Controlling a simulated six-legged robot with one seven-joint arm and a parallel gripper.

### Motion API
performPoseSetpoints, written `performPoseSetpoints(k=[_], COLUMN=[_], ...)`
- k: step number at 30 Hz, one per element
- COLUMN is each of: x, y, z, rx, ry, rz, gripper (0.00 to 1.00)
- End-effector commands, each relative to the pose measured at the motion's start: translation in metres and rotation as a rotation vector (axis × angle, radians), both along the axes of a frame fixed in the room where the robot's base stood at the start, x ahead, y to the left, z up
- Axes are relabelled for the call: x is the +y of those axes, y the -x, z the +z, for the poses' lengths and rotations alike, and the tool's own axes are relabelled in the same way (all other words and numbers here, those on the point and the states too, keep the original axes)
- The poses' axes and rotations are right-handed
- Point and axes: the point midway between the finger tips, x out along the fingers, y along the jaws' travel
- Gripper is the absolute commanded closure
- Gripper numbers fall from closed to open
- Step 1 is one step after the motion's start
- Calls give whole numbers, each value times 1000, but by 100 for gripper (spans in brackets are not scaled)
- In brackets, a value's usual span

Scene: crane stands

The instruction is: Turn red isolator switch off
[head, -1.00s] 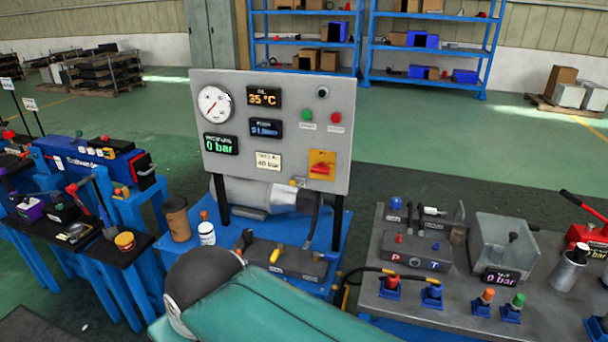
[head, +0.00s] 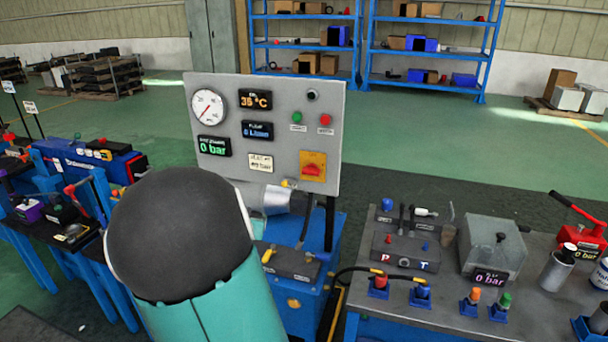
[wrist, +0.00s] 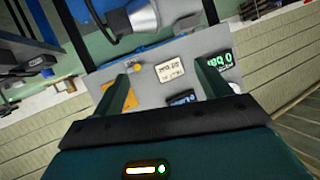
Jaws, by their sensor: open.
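The red isolator switch (head: 312,168) is a red knob on a yellow-orange square plate at the lower right of the grey upright control panel (head: 330,120) in the head view. In the wrist view the panel appears upside down, and the yellow-orange plate (wrist: 118,99) is partly hidden behind the left finger. My gripper (wrist: 168,64) is open and empty, its two fingers spread in front of the panel's lower part. It appears apart from the switch, but the exact gap is hard to tell. In the head view my arm hides the gripper.
The panel carries a round gauge (head: 208,107), lit displays, and a green button (head: 297,117) and red button (head: 326,120). A grey motor (head: 285,200) sits under it. A side bench (head: 440,283) with valves and fittings stands right; blue-legged stands are left. Green floor behind is open.

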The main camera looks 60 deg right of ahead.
Motion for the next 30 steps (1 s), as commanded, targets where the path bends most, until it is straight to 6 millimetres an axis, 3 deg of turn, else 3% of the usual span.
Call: performPoseSetpoints(k=[1,4,6,10,17,30], x=[-28,-71,-91,-109,-127,-208], y=[17,49,67,87,90,75], z=[-3,6,14,27,31,31], rx=[12,20,28,38,39,39], ry=[72,223,311,419,452,449], rz=[-74,-193,-251,-311,-326,-321], gripper=[24,24,24,24,24,24])
